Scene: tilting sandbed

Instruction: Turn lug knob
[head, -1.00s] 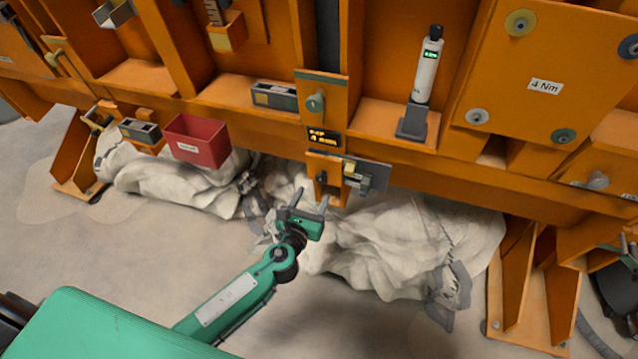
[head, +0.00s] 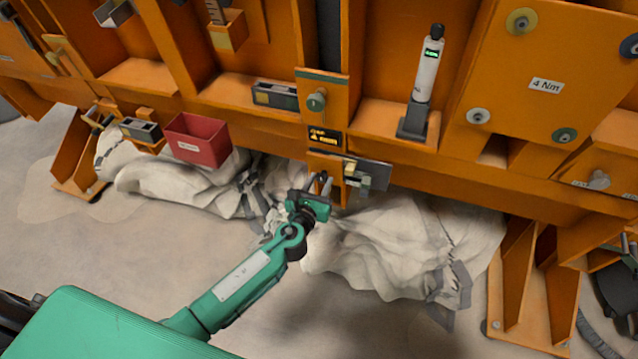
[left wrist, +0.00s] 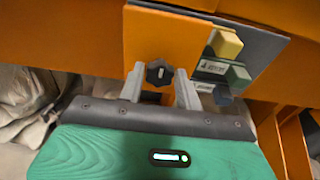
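A small black lobed knob (left wrist: 159,72) shows in the left wrist view on the orange bracket below the beam. My left gripper (left wrist: 160,86) has its two grey fingers apart, one on each side of the knob. A narrow gap seems to show on either side, and I cannot tell whether a finger touches it. In the head view my left gripper (head: 318,183) is up against the lower front of the orange bracket, and the knob is hidden there. My right gripper is not in view.
A small black display (head: 325,138) sits above. A red bin (head: 197,140) hangs left. Pale sacking (head: 400,245) lies below.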

